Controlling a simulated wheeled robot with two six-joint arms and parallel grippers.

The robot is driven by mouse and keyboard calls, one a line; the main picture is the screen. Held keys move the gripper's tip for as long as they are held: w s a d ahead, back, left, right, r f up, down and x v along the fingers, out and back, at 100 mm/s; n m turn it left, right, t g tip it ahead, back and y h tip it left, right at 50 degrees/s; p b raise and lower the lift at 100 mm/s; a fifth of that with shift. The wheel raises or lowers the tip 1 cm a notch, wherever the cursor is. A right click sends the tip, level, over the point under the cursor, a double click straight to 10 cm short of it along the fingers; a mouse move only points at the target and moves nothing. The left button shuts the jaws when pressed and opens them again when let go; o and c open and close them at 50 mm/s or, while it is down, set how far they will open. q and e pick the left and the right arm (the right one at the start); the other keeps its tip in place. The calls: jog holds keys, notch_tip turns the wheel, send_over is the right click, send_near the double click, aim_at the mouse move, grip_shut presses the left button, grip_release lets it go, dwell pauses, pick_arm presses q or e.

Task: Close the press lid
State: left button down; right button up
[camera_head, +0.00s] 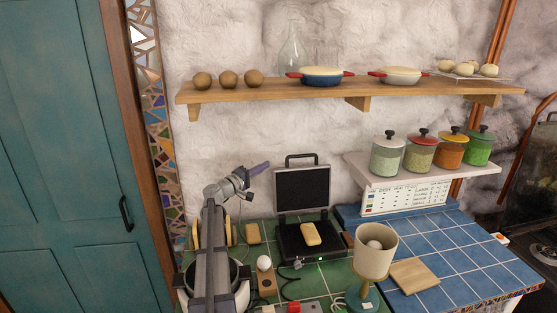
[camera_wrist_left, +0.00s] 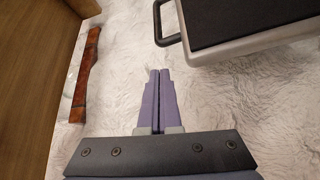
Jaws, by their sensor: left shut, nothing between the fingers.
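The press (camera_head: 292,243) stands open on the green tiled counter, with a bread-like piece (camera_head: 310,234) lying on its lower plate. Its lid (camera_head: 302,190) is raised upright, with a dark inner face and a handle (camera_head: 301,157) on top. In the left wrist view the lid (camera_wrist_left: 250,25) is at the upper right, with its handle (camera_wrist_left: 160,24) ahead of my fingers. My left gripper (camera_head: 259,169) is shut and empty, to the left of the lid near its top, apart from it. It also shows in the left wrist view (camera_wrist_left: 159,74). My right gripper is not in view.
A wooden shelf (camera_head: 350,92) with pots and a glass bottle (camera_head: 293,48) hangs above. A wooden board (camera_head: 415,274) lies on blue tiles. A white egg-like object (camera_head: 264,262) is in front left.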

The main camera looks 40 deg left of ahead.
pick_arm(q)
jog(key=w, duration=0.6)
jog(key=w+d+r+p, duration=0.1)
jog(key=w, duration=0.2)
jog(key=shift+w, duration=0.3)
jog(key=shift+d, duration=0.1)
jog(key=s+d+f+m+t+h+b, duration=0.1)
jog(key=s+d+f+m+h+b, duration=0.1)
jog(key=s+d+m+b, duration=0.2)
jog(key=s+d+f+m+t+h+b, duration=0.2)
jog(key=s+d+m+b, duration=0.3)
jog(key=s+d, duration=0.5)
jog(key=shift+s+d+f+h+b, duration=0.2)
jog(key=shift+d+h+b, duration=0.2)
jog(key=shift+d+b, duration=0.95)
jog(key=shift+r, duration=0.2)
notch_tip(320, 180, up, 10)
jog(key=p, duration=1)
jog(key=shift+f, duration=0.15)
dwell(2.1)
